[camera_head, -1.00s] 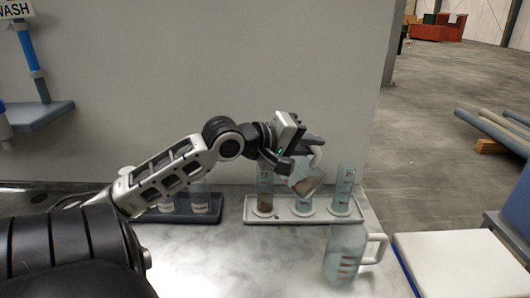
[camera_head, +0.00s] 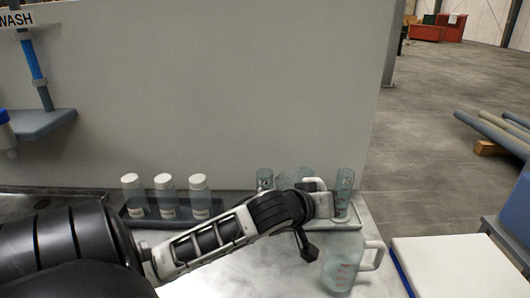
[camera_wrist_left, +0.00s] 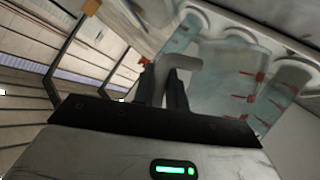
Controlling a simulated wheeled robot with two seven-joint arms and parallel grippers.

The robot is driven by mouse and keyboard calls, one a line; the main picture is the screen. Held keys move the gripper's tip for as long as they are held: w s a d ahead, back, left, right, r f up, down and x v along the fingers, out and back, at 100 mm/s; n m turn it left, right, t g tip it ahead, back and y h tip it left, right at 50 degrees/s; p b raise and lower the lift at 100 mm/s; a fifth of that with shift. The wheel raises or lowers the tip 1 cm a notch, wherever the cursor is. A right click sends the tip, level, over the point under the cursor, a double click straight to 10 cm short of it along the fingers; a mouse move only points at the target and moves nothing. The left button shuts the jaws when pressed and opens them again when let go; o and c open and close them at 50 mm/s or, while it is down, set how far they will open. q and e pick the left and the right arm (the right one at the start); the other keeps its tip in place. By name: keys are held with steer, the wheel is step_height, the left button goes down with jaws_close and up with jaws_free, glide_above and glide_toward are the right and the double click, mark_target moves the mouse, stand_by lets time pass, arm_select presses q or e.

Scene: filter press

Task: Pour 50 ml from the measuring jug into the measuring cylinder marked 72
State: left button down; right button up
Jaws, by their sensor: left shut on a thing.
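My left gripper (camera_wrist_left: 172,88) is shut on the pale handle of a clear jug (camera_wrist_left: 225,78) with red marks. In the head view this jug (camera_head: 290,177) is held over the white rack (camera_head: 355,213), partly hidden by my arm; its exact tilt and contents are unclear. Clear measuring cylinders stand in the rack: the left one (camera_head: 265,178) and right one (camera_head: 344,182) show their upper parts, while the middle one seen earlier is hidden now. I cannot read which is marked 72. My right gripper is not in view.
Another clear jug (camera_head: 342,262) with red marks and a pale handle stands on the bench in front of the rack. Several white-capped bottles (camera_head: 165,198) stand in a dark rack at left. A white board (camera_head: 455,262) lies at right. A wall rises behind.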

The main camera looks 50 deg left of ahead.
arm_select(q)
steer(key=shift+w+d+f+m+y, duration=0.15)
steer(key=shift+d+f+m, duration=0.15)
steer(key=shift+f, duration=0.3)
steer(key=shift+d+f+m+y, duration=0.2)
steer(key=shift+d+f, duration=0.15)
steer(key=shift+f, duration=0.2)
steer(key=r+m, duration=0.1)
steer(key=d+r+y, duration=0.1)
steer(key=r+m+y+p, duration=0.1)
steer(key=shift+w+d+m, duration=0.1)
steer(key=shift+d+m, duration=0.2)
steer(key=shift+d, duration=0.05)
stand_by(0.9)
